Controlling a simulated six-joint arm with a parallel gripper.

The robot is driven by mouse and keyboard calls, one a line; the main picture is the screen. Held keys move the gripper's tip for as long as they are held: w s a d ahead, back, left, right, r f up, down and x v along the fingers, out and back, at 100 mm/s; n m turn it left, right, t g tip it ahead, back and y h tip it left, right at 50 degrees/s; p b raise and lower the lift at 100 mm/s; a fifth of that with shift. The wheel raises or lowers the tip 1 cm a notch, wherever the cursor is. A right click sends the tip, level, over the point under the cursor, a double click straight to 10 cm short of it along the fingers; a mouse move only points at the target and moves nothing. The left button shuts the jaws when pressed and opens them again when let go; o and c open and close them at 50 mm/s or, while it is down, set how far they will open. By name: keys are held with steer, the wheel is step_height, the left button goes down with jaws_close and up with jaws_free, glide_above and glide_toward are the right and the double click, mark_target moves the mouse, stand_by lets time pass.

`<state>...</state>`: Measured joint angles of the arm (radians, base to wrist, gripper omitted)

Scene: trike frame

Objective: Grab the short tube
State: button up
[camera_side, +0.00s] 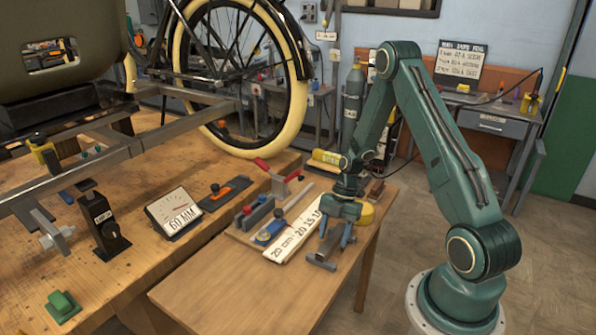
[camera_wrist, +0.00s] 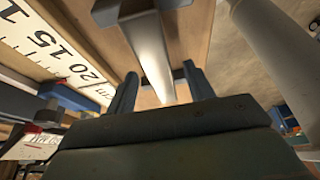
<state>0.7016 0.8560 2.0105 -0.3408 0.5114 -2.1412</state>
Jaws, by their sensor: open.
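A short grey square tube (camera_side: 326,249) lies on low grey supports near the right edge of the small wooden table. In the wrist view, the tube (camera_wrist: 152,52) runs lengthwise from the top toward my gripper. My gripper (camera_side: 335,238) points down over it, with its two teal fingers apart. In the wrist view, my open gripper (camera_wrist: 161,84) has one finger on each side of the tube's line. I cannot tell whether the fingers touch it.
A white ruler board (camera_side: 293,238) lies left of the tube. A longer thin tube (camera_side: 298,197), a blue tape measure (camera_side: 270,232) and a red-handled clamp (camera_side: 278,180) are farther left. A yellow round item (camera_side: 366,214) sits behind my gripper. The table's front (camera_side: 230,285) is clear.

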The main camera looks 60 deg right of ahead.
mark_target(333, 236)
jaws_close()
steer(key=shift+r, duration=0.15)
step_height(333, 236, up, 20)
stand_by(0.9)
stand_by(0.6)
